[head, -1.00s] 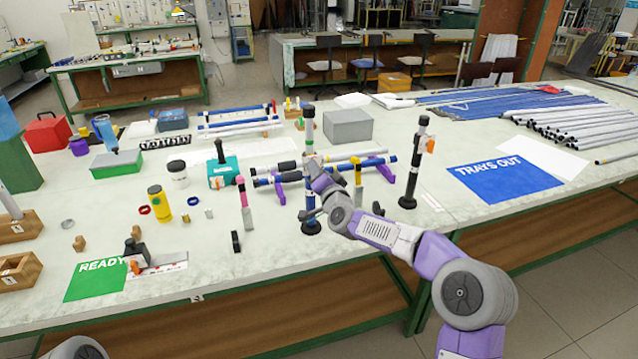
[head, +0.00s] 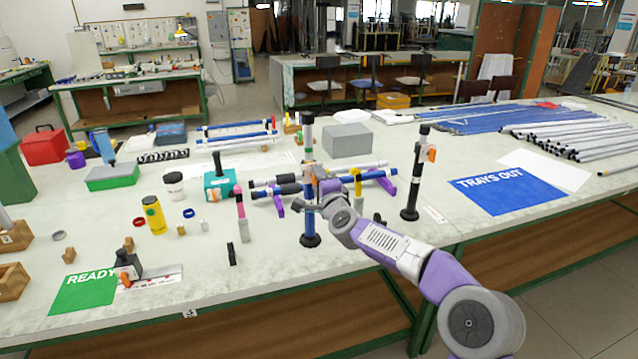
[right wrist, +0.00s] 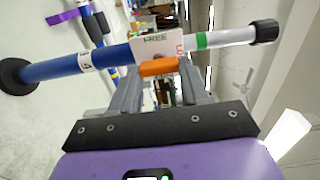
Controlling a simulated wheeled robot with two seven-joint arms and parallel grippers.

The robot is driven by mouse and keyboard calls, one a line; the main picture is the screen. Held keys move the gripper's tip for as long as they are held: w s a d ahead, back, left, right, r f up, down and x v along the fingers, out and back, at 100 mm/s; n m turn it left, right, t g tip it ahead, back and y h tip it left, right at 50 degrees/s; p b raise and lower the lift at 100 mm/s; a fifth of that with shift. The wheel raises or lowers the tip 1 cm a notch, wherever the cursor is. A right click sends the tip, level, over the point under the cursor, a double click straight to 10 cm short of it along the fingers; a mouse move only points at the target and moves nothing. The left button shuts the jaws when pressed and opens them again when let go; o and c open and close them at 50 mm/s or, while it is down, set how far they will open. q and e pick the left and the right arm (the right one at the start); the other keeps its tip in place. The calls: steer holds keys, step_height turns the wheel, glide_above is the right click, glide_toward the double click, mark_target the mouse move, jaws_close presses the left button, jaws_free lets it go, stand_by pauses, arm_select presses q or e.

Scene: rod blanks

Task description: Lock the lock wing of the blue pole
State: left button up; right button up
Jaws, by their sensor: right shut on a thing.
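The blue pole (head: 309,222) stands upright on a round black foot on the bench in the head view. It has a pale upper tube with a green band and a black cap. In the right wrist view the blue pole (right wrist: 62,69) runs across the picture, with a white plate marked FREE (right wrist: 155,40) and partly hidden red lettering beside it. The orange lock wing (right wrist: 158,67) lies between the fingers of my right gripper (right wrist: 160,82), which is shut on it. In the head view my right gripper (head: 326,187) is against the pole's middle. My left gripper is out of view.
A second dark pole (head: 411,185) with an orange wing stands to the right. A pink-topped post (head: 242,215), a yellow-topped post and horizontal tubes crowd the blue pole. A teal box (head: 221,184) stands left. The blue TRAYS OUT sheet (head: 510,195) lies flat at right.

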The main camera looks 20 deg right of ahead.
stand_by(0.5)
steer(key=o, duration=1.1)
steer(key=shift+c, duration=0.2)
steer(key=s, duration=0.7)
steer(key=shift+s, duration=0.3)
steer(key=shift+d, duration=0.1)
